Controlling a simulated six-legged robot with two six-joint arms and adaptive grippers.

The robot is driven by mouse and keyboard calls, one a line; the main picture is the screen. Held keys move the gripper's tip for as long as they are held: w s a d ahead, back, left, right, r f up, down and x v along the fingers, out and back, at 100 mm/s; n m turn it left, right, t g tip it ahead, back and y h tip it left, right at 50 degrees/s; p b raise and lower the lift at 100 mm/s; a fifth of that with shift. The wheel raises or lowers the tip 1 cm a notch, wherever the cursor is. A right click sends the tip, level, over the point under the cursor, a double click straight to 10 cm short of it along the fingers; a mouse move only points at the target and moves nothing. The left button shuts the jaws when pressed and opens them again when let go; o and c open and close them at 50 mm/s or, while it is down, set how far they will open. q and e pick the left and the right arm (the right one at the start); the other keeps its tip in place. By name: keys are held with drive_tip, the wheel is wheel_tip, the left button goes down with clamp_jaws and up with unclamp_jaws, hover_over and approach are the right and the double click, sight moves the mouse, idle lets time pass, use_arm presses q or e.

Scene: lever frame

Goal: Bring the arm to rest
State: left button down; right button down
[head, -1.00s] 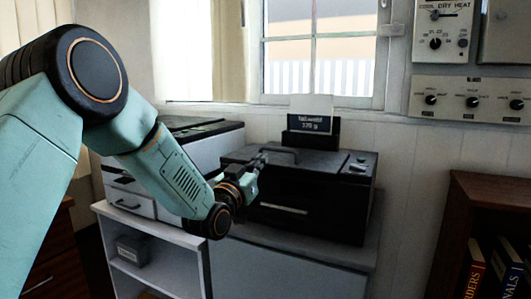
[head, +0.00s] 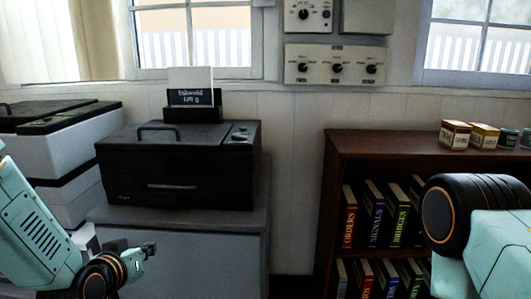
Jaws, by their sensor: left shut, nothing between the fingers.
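My left gripper (head: 146,250) is low at the left of the head view, in front of the grey cabinet and below the black machine. It is shut, with nothing in its fingers. Its pale green arm comes in from the left edge. My right arm shows at the right edge, in front of the bookcase; its gripper is out of view.
A black machine (head: 180,165) with a top handle stands on a grey cabinet (head: 225,243). A grey-and-black machine (head: 50,150) is at far left. A brown bookcase (head: 375,150) holds several books, with small boxes (head: 455,134) on top. A knob panel (head: 337,66) hangs on the wall.

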use_arm(q)
drive_tip(key=s+d+f+g, duration=0.3)
drive_tip(key=s+f+g, duration=0.4)
drive_tip(key=s+f, duration=0.95)
drive_tip(key=s+f+g, duration=0.3)
drive_tip(key=s, duration=0.7)
drive_tip(key=s+d+f+m+g, duration=0.1)
drive_tip(key=s+f+g, duration=0.2)
drive_tip(key=s, duration=0.8)
drive_tip(key=shift+s+f+p, duration=0.2)
drive_tip(key=shift+f+p, duration=0.2)
drive_tip(key=shift+f, duration=0.25)
